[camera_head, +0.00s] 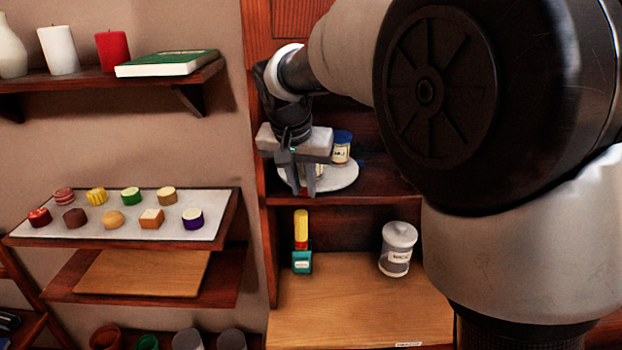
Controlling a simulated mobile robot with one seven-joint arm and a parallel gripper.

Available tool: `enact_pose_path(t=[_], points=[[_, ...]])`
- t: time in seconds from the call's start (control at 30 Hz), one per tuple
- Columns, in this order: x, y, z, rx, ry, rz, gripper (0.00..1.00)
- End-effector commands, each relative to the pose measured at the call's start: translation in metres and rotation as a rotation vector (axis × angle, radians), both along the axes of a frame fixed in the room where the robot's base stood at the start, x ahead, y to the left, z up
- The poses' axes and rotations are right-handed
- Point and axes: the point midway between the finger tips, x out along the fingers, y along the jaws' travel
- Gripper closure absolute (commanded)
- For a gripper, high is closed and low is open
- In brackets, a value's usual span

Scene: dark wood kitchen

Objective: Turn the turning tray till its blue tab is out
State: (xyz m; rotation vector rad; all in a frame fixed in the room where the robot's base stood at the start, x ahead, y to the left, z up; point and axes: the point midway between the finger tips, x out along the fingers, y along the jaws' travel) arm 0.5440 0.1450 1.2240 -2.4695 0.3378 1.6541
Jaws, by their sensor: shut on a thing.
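The turning tray (343,180) is a round white disc on the cabinet shelf, partly covered by my gripper. A jar with a blue lid and pale label (341,151) stands on it, and another pale item is mostly hidden behind my fingers. My gripper (299,186) points down at the tray's left front edge and is shut on the tray there. The exact grip spot is hidden by the fingers.
Below the shelf stand a yellow-topped teal item (302,250) and a lidded glass jar (397,250). At left, a board of small sweets (120,215) and a shelf with candles and a green book (168,63) stick out. My arm hides the right side.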

Motion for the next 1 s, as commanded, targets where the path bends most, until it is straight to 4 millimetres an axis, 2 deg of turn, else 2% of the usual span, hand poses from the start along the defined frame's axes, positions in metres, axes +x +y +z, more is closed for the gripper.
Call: enact_pose_path(t=[0.27, 0.3, 0.4, 0.77, 0.87, 1.0], points=[[0.001, 0.001, 0.001, 0.001, -0.004, -0.005, 1.00], [0.001, 0.001, 0.001, 0.001, -0.004, -0.005, 0.80], [0.001, 0.001, 0.001, 0.001, -0.004, -0.005, 0.64], [-0.001, 0.001, 0.004, 0.001, -0.003, -0.004, 0.64], [-0.004, 0.003, 0.015, 0.001, -0.005, -0.003, 0.64], [-0.015, 0.006, 0.042, 0.002, -0.007, -0.004, 0.64]])
